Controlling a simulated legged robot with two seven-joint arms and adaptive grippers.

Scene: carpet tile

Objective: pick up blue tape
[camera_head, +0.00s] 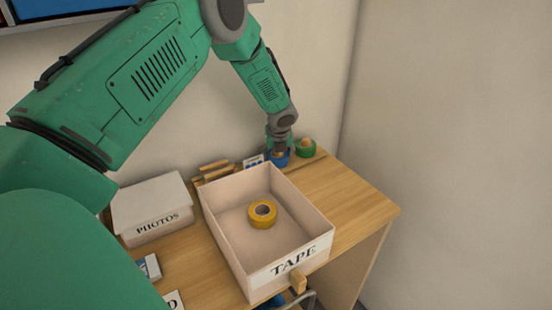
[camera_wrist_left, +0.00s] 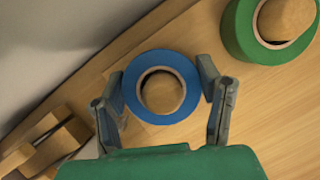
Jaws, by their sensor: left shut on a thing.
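The blue tape (camera_wrist_left: 178,114) is a roll lying flat on the wood table near its back edge, with a wooden peg or wood showing in its hole. It also shows in the head view (camera_head: 279,161), partly hidden by my gripper. My left gripper (camera_wrist_left: 161,92) points down over it and is shut on the roll, one finger on each side at its outer edge. In the head view my left gripper (camera_head: 279,149) is at the back of the table, small and partly blurred into the tape. My right gripper is not in view.
A green tape roll (camera_head: 306,148) sits just right of the blue one. An open box labelled TAPE (camera_head: 316,246) holds a yellow tape roll (camera_head: 262,221). A lidded PHOTOS box (camera_head: 152,205) stands left, with wooden pieces (camera_head: 213,172) behind. The table's right side is clear.

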